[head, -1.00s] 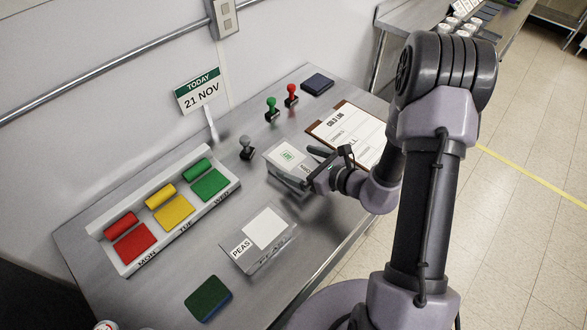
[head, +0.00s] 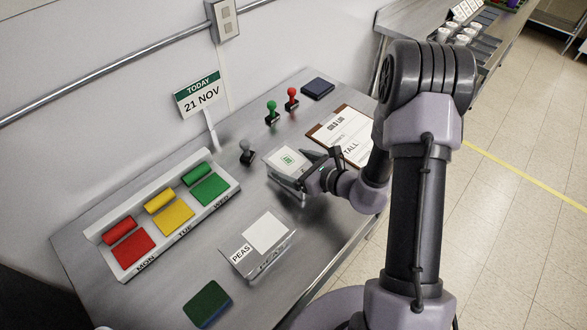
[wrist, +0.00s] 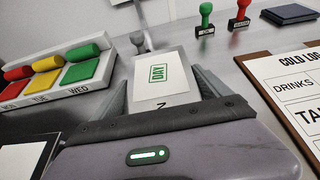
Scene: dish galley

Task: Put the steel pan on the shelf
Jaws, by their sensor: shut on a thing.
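A box-shaped container (head: 287,160) with a white card on top, stamped in green, stands near the middle of the steel table. It seems to be the steel pan. The fingers also show in the wrist view (wrist: 162,92), where my gripper's body hides the container's lower part. A similar grey container marked PEAS (head: 268,233) stands nearer, apart from my gripper. I cannot make out a shelf.
A rack with red, yellow and green pads (head: 172,218) lies to the left. A grey stamp (head: 246,153), green stamp (head: 271,112) and red stamp (head: 291,98) stand behind. A clipboard (head: 345,134) lies right of the container. A green pad (head: 208,303) is at the front.

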